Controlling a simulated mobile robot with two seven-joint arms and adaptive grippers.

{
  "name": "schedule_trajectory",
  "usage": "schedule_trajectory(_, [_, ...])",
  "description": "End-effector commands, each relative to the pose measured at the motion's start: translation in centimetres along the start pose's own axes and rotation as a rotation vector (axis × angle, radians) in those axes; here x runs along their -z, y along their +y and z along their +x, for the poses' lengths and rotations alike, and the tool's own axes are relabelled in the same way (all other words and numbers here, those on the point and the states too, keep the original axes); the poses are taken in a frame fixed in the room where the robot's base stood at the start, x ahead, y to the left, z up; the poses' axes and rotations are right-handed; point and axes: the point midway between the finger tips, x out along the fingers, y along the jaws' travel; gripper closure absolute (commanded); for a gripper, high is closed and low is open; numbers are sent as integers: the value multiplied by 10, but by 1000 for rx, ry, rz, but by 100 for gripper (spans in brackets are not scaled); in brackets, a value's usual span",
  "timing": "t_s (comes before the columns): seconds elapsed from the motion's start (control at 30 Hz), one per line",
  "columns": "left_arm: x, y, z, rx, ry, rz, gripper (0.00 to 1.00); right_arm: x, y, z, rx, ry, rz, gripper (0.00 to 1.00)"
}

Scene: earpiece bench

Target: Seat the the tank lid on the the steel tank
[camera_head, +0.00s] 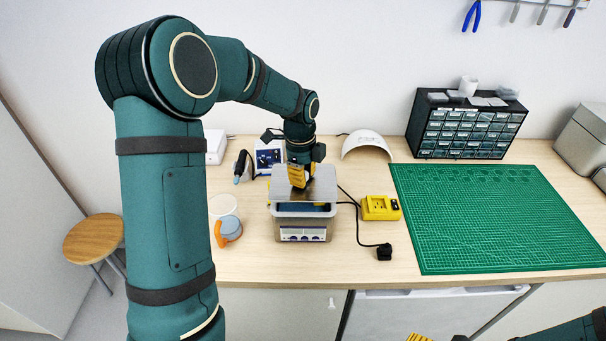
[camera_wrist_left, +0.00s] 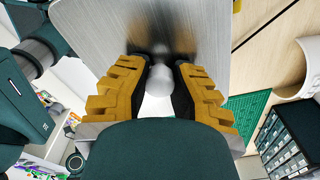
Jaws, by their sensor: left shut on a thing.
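The tank lid (camera_head: 325,187) is a flat brushed-metal plate with a round knob; it fills the upper part of the left wrist view (camera_wrist_left: 100,45). My left gripper (camera_head: 300,184) is shut on the lid's knob (camera_wrist_left: 160,76), one yellow-padded finger on each side. The steel tank (camera_head: 303,236) stands on the bench below, a box with a front control panel. The lid is over the tank's rear part, and the bluish inside shows along the front. Only a yellow tip of my right gripper (camera_head: 418,338) shows at the bottom edge.
A yellow charger-like block (camera_head: 380,208) with a black cable and plug (camera_head: 384,252) lies right of the tank. A green cutting mat (camera_head: 490,215) covers the right side. A drawer cabinet (camera_head: 467,128) is behind.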

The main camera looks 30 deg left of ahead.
Motion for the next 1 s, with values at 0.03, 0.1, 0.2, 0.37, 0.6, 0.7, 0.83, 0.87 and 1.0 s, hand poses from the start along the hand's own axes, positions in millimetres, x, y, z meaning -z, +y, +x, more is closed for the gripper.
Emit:
schedule_trajectory(0.03, [0, 0, 4, -1, 0, 0, 100, 0, 1, 3, 0, -1, 0, 19])
schedule_trajectory(0.1, [0, 0, 7, -1, 0, 0, 100, -1, 2, 5, -1, -1, 0, 19])
schedule_trajectory(0.2, [-1, 0, 14, -1, 0, 0, 100, -1, 3, 10, -2, 0, 0, 19])
schedule_trajectory(0.37, [-1, 0, 25, 0, 0, 1, 100, -2, 6, 18, -3, 0, 0, 19])
schedule_trajectory(0.6, [-2, 0, 40, 0, 0, 1, 100, -4, 10, 28, -5, 0, 0, 19])
schedule_trajectory(0.7, [-2, 0, 44, 0, 0, 1, 100, -4, 10, 30, -6, 0, 0, 19])
schedule_trajectory(0.83, [-2, 0, 45, 0, 0, 0, 100, -4, 10, 30, -6, 0, 0, 19])
schedule_trajectory(0.87, [-2, 0, 45, 0, 0, 0, 100, -4, 10, 29, -6, 0, 0, 19])
schedule_trajectory(1.0, [-2, 0, 45, 0, 0, 1, 100, -4, 10, 29, -6, 0, 0, 19])
